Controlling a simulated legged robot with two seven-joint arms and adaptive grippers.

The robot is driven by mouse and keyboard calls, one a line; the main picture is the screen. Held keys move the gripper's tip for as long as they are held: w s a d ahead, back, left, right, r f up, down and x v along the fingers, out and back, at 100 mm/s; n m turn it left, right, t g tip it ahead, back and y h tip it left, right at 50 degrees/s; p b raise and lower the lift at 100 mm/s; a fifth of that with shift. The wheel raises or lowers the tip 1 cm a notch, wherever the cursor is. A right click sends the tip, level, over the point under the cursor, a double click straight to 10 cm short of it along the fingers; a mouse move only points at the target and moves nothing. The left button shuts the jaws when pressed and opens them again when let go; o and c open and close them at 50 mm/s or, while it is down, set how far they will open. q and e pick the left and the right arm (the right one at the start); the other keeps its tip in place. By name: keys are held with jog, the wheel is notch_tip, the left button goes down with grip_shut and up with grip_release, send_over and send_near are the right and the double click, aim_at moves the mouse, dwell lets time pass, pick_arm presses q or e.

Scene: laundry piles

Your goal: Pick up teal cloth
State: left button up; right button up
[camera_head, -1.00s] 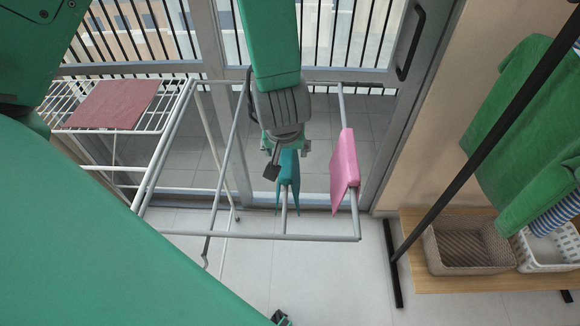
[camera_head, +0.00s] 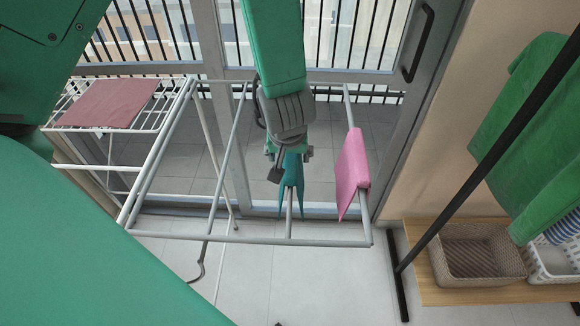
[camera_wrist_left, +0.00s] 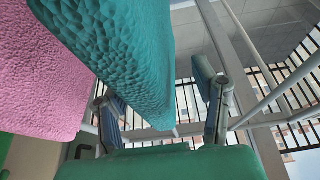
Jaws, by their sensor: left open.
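The teal cloth (camera_head: 291,195) hangs over a bar of the white drying rack (camera_head: 330,241), below and partly hidden by my left gripper (camera_head: 287,160). In the left wrist view the teal cloth (camera_wrist_left: 125,50) hangs close, and its lower end reaches between the two fingers of my left gripper (camera_wrist_left: 160,92). The fingers are spread, with a gap between the right finger and the cloth. I cannot tell whether the left finger, partly behind the cloth, touches it. My right gripper is not in view.
A pink cloth (camera_head: 352,175) hangs on the rack just right of the teal one. A dull red cloth (camera_head: 105,102) lies on the rack's left wing. A dark rail with a green garment (camera_head: 530,130) and a woven basket (camera_head: 477,252) stand at right. Glass doors are behind.

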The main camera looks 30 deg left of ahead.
pick_arm(q)
jog(key=shift+f, duration=0.1)
jog(key=shift+d, duration=0.9)
jog(key=shift+a, duration=0.5)
jog(key=c, duration=1.2)
jog(key=shift+a+f, duration=0.1)
jog(key=shift+a, duration=0.15)
grip_shut()
jog(key=shift+d, duration=0.3)
jog(key=shift+d+r, duration=0.15)
jog(key=shift+r, duration=0.25)
notch_tip(320, 180, up, 12)
jog(key=p, duration=1.2)
jog(key=shift+f, duration=0.2)
notch_tip(320, 180, up, 6)
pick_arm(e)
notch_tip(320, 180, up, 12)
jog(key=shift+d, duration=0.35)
pick_arm(q)
jog(key=shift+r, duration=0.15)
